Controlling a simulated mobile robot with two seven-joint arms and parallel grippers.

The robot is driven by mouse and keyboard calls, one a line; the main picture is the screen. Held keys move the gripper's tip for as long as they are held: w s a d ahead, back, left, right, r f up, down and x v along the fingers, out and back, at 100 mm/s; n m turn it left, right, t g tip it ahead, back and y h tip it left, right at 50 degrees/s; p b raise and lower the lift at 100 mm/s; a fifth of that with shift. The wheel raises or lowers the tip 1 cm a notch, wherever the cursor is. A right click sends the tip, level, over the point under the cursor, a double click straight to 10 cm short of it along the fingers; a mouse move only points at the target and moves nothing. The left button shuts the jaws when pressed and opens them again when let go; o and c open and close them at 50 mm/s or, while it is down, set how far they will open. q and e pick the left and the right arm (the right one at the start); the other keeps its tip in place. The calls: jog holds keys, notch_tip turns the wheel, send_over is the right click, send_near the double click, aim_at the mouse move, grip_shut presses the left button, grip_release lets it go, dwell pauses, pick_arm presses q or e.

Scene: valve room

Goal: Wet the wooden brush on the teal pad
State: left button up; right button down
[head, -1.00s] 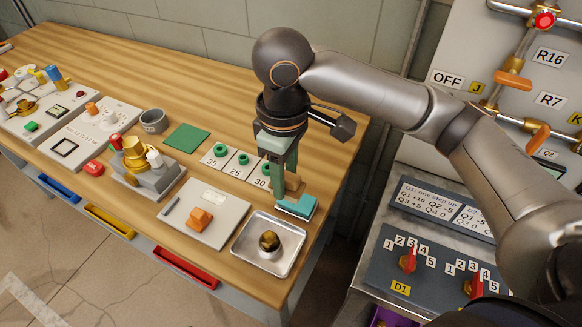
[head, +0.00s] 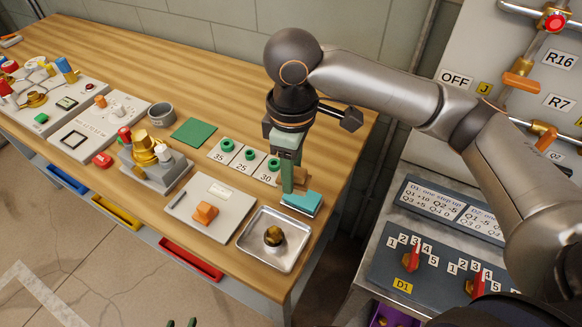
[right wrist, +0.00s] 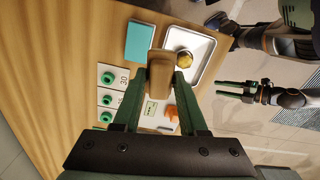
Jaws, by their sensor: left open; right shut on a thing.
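The wooden brush (right wrist: 160,75) shows as a tan block between the fingers of my right gripper (right wrist: 164,78) in the right wrist view. That gripper is shut on it. In the head view the right gripper (head: 289,186) points down beside the teal pad (head: 302,203), and its fingers hide most of the brush. The teal pad also shows in the right wrist view (right wrist: 139,42), beyond the brush. I cannot tell whether the brush touches the pad. My left gripper (head: 179,323) shows only its fingertips at the bottom edge; in the right wrist view (right wrist: 233,91) it is open and empty.
A metal tray (head: 256,258) holding a brass knob-like piece (head: 273,236) sits in front of the pad. Number cards (head: 222,157) with green rings lie left of the gripper. A grey plate with an orange block (head: 205,212) lies nearby. A switch panel (head: 430,262) stands right.

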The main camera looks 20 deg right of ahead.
aim_at(302, 168)
jog(key=w+d+f+n+p, duration=0.1)
jog(key=n, duration=0.1)
jog(key=w+d+f+n, duration=0.1)
jog(key=n, duration=0.1)
jog(key=w+d+f+n+p, duration=0.1)
jog(key=n, duration=0.2)
jog(key=shift+d+f+p, duration=0.1)
jog(key=shift+f+p, duration=0.2)
jog(key=shift+f, duration=0.1)
notch_tip(302, 168, down, 4)
jog(key=b, duration=0.3)
jog(key=shift+b, duration=0.4)
jog(key=shift+f+b, duration=0.25)
jog(key=shift+b, duration=0.35)
jog(key=shift+f, duration=1)
dwell(0.7)
